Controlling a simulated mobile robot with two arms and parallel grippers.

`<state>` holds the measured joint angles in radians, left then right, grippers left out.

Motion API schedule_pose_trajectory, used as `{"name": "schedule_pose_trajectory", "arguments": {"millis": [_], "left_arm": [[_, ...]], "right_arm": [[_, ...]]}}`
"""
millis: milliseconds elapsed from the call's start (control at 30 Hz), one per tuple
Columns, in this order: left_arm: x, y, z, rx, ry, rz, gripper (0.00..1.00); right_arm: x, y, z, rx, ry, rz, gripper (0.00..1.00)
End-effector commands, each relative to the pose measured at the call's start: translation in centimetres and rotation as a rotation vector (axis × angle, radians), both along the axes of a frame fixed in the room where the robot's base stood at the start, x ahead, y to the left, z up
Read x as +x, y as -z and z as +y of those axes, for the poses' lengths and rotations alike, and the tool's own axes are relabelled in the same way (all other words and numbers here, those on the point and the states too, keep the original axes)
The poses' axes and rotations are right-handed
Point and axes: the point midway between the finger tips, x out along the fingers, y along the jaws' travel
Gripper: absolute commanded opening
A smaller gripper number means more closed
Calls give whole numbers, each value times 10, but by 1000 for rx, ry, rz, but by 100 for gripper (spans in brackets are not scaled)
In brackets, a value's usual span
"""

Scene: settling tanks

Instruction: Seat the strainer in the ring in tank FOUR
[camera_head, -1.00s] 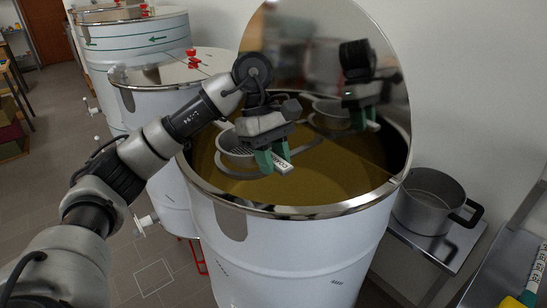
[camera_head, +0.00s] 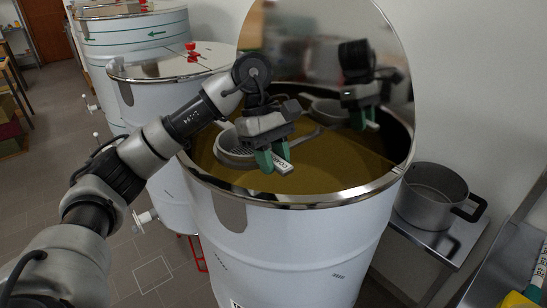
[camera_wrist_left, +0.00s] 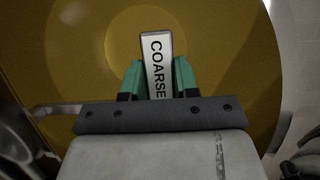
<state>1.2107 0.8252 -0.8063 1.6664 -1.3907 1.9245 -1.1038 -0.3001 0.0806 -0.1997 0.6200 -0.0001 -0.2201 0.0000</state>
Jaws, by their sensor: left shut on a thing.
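My left gripper (camera_head: 272,162) is inside the open near tank (camera_head: 290,250), shut on a pale handle grip marked COARSE (camera_head: 285,167). The grip also shows between the green fingertips in the left wrist view (camera_wrist_left: 158,66). The strainer (camera_head: 234,153), a grey round mesh basket, is behind and left of the gripper, above brown liquid. A grey bar (camera_head: 308,133) runs out to its right. The gripper and wrist hide part of the strainer. I cannot make out the ring apart from the strainer, or whether they touch. No tank number is readable. My right gripper is out of view.
The tank's shiny lid (camera_head: 325,45) stands upright behind the opening and mirrors my gripper and the strainer. A metal pot (camera_head: 430,198) sits on a stand at right. A closed tank (camera_head: 170,66) and another (camera_head: 140,35) stand at left.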

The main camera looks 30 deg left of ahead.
Motion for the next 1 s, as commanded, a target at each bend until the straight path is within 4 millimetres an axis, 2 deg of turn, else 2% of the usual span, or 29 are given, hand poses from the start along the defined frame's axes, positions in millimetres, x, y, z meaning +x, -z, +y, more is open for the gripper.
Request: {"name": "schedule_pose_trajectory", "arguments": {"millis": [67, 100, 267, 633, 767, 1000], "left_arm": [[0, 3, 0, 0, 0, -1, 2], [0, 1, 0, 0, 0, -1, 36], [0, 1, 0, 0, 0, 0, 59], [1, -4, 2, 0, -1, -2, 59], [5, -23, 9, -2, -1, -5, 59], [12, -71, 27, 2, -2, -4, 59]], "right_arm": [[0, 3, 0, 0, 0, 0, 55], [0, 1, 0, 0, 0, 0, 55], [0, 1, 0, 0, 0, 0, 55], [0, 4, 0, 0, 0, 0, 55], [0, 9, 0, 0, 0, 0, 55], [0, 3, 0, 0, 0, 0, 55]]}}
